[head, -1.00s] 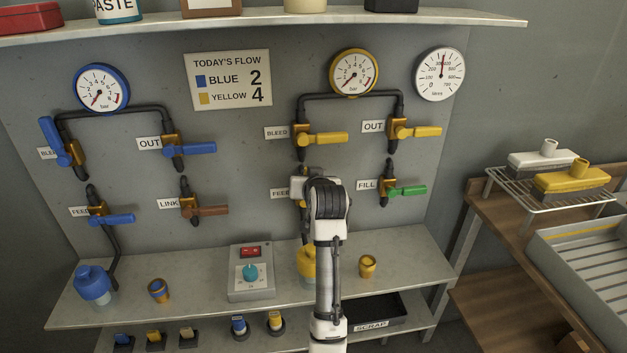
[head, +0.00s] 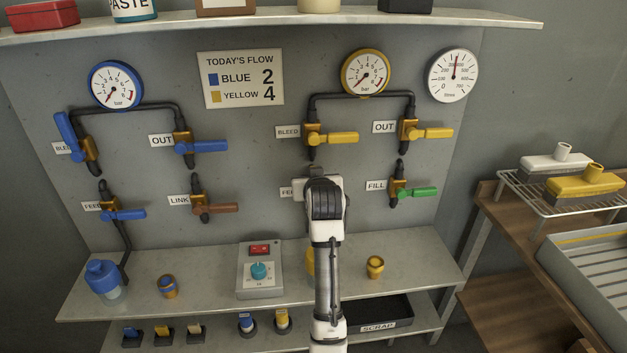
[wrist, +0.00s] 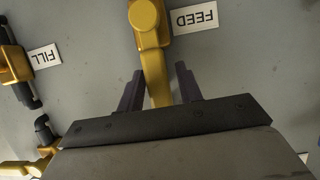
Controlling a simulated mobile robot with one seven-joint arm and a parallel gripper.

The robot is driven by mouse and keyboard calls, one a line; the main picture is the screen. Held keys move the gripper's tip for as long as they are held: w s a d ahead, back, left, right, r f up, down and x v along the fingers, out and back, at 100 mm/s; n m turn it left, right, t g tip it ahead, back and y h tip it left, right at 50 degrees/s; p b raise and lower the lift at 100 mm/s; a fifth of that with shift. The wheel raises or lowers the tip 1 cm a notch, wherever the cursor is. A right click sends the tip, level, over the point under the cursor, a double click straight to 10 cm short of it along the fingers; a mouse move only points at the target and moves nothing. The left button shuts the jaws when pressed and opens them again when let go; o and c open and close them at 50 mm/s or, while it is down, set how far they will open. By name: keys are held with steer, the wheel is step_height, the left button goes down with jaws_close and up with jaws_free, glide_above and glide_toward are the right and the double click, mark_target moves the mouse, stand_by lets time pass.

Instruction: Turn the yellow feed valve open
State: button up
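The yellow feed valve (wrist: 149,18) shows in the wrist view beside an upside-down FEED label (wrist: 195,17). Its yellow handle (wrist: 156,78) runs from the round hub down the picture to my gripper's palm. My gripper (wrist: 160,73) is open, one dark finger on each side of the handle. There is a gap at the right finger; the left finger is very close, and I cannot tell if it touches. In the head view my arm covers the feed valve and the fingers; only part of its label (head: 286,192) shows.
The yellow bleed valve (head: 318,137) and yellow out valve (head: 410,132) sit above, and the green-handled fill valve (head: 398,190) to the right. A shelf (head: 205,283) below holds a control box (head: 260,285) and a small yellow-brown pot (head: 375,267). The yellow gauge (head: 366,72) hangs above.

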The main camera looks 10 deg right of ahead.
steer(key=shift+o, duration=0.5)
steer(key=b+v, duration=0.2)
steer(key=v, duration=1.2)
steer(key=shift+b, duration=0.4)
steer(key=shift+w+a+r, duration=0.1)
steer(key=shift+w, duration=0.05)
